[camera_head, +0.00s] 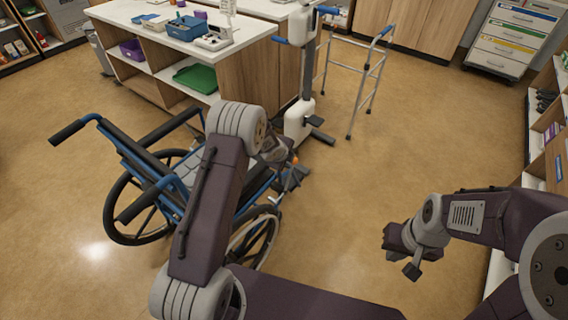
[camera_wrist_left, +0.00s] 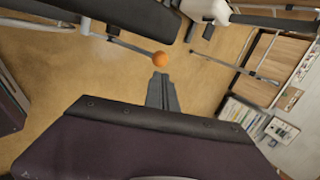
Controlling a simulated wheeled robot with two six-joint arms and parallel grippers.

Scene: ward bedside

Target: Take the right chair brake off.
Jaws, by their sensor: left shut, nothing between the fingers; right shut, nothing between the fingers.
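The blue-framed wheelchair (camera_head: 150,170) stands at the left in the head view. An orange ball knob (camera_wrist_left: 160,60) on the end of a thin bar shows in the left wrist view, just beyond the fingertips of my left gripper (camera_wrist_left: 162,90). The gripper is shut and empty; whether it touches the knob I cannot tell. In the head view my left gripper (camera_head: 275,150) is at the wheelchair's far right side, and my arm hides part of the chair and its right wheel (camera_head: 255,238). My right gripper (camera_head: 398,252) is shut and empty over the floor, away from the chair.
A counter (camera_head: 225,45) with trays and a device stands behind the chair. A white and grey post-like unit (camera_head: 300,120) with a wide foot and a walking frame (camera_head: 370,80) stand beyond my left gripper. Shelves (camera_head: 545,130) line the right edge. The middle floor is clear.

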